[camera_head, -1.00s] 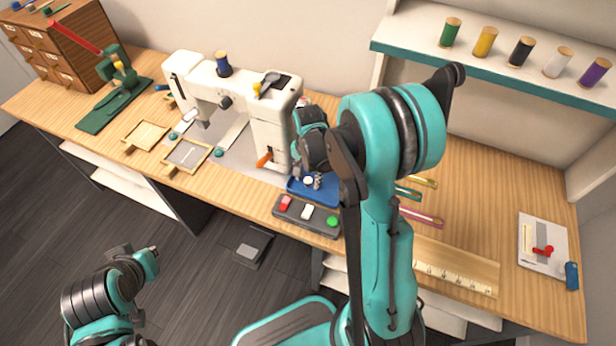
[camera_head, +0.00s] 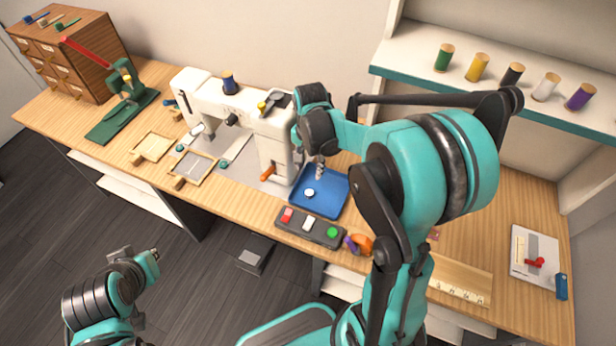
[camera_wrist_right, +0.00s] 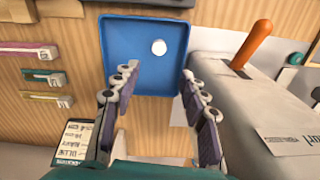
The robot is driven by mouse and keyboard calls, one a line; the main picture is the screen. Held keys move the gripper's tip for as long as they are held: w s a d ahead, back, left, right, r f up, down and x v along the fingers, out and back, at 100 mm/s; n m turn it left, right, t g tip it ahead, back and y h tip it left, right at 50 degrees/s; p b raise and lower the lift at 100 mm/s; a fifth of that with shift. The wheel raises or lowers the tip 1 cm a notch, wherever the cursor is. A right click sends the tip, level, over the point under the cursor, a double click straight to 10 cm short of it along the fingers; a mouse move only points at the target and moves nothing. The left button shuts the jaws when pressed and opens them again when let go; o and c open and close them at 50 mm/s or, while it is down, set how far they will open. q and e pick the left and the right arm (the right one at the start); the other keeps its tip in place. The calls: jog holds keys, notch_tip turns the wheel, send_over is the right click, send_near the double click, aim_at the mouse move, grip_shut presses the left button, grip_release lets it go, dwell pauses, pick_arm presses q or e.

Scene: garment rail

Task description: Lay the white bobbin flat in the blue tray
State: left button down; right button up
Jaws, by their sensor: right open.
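The white bobbin (camera_head: 309,193) lies in the blue tray (camera_head: 328,212), its round face up, so it looks flat on the tray floor. In the right wrist view the bobbin (camera_wrist_right: 159,47) shows as a white disc in the tray (camera_wrist_right: 125,75), clear of the fingers. My right gripper (camera_head: 319,168) is over the tray's back part; in its wrist view the gripper (camera_wrist_right: 158,80) has its fingers spread with nothing between them. My left gripper (camera_head: 148,262) is at lower left, away from the table; its jaws are too unclear to read.
A white sewing machine (camera_head: 270,150) stands close left of the tray. A button panel (camera_head: 310,228) lies in front of it. An orange and purple object (camera_head: 358,243) lies to the panel's right. A shelf with thread spools (camera_head: 477,66) is at the back right.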

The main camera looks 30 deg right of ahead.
jog(key=s+a+r+n+t, duration=0.3)
jog(key=s+r+n, duration=0.1)
jog(key=s+n, duration=0.1)
jog(key=s+a+r+n+t, duration=0.4)
jog(key=s+r+n, duration=0.1)
jog(key=s+n, duration=0.1)
jog(key=shift+s+a, duration=0.3)
jog(key=shift+s, duration=0.55)
dwell(0.4)
